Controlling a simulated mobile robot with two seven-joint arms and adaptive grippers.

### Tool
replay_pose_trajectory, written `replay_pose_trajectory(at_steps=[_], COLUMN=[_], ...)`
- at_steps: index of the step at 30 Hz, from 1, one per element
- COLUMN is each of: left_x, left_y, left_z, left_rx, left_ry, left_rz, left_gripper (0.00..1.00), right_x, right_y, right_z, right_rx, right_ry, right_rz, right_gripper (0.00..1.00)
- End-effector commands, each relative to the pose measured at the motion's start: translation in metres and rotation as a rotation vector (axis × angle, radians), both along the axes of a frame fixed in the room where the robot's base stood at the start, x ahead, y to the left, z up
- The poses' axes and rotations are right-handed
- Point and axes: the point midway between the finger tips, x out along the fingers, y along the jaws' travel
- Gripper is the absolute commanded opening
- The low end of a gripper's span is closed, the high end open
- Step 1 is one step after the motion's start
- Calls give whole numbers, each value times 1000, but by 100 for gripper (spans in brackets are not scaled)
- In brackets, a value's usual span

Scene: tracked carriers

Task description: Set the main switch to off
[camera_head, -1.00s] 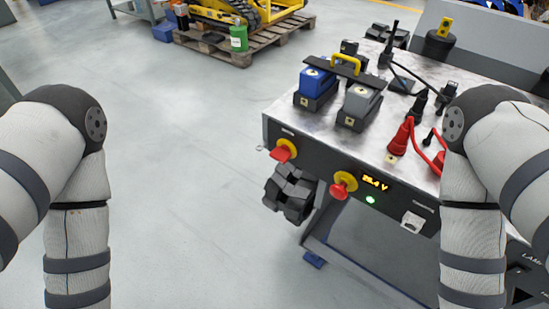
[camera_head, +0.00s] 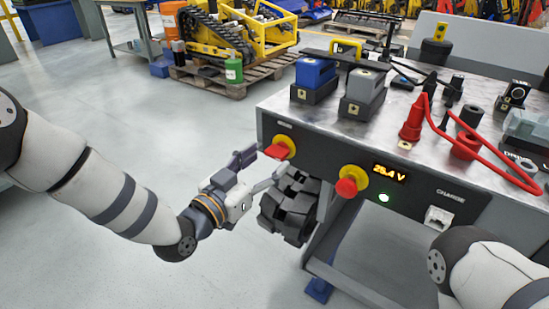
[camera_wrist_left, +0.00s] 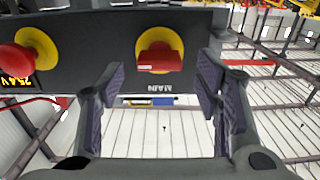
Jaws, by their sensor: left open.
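The main switch is a red handle on a yellow disc (camera_head: 283,146) at the left end of the bench's dark front panel. In the left wrist view the red handle (camera_wrist_left: 160,61) lies across the disc, with an upside-down "MAIN" label beside it. My left gripper (camera_head: 261,168) is open and empty, just in front of and slightly below the switch. In the left wrist view its fingers (camera_wrist_left: 163,80) stand on both sides of the handle, apart from it. My right arm shows at the lower right; its gripper is out of view.
A black tracked part (camera_head: 290,207) is below the switch. Battery packs (camera_head: 315,80) and red cables stand on the bench. The floor at left is clear.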

Motion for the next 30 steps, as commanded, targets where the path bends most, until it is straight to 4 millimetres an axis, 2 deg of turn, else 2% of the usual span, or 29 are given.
replay_pose_trajectory(at_steps=[3, 6, 15, 17, 21, 22, 30], left_x=[18, 27, 31, 31, 30, 30, 30], left_y=[-13, -20, -23, -23, -22, -22, -22], left_z=[-2, -2, -1, -1, -1, -1, -1], left_rx=[1, 0, 0, 1, 1, 1, -14], left_ry=[1, 3, 5, 4, 4, 4, 15], left_rz=[-1, 0, 0, 0, 0, 0, 0], left_gripper=[58, 58, 58, 47, 15, 10, 10], right_x=[-2, -2, -2, -2, -2, -2, -2], right_y=[0, 0, 0, 0, 0, 0, 0], right_z=[-3, -4, -4, -4, -4, -4, -4], right_rx=[0, 0, 0, 0, 0, 0, 0], right_ry=[5, 7, 7, 7, 7, 7, 7], right_rz=[0, 0, 0, 0, 0, 0, 0], right_gripper=[40, 40, 40, 40, 40, 40, 40])
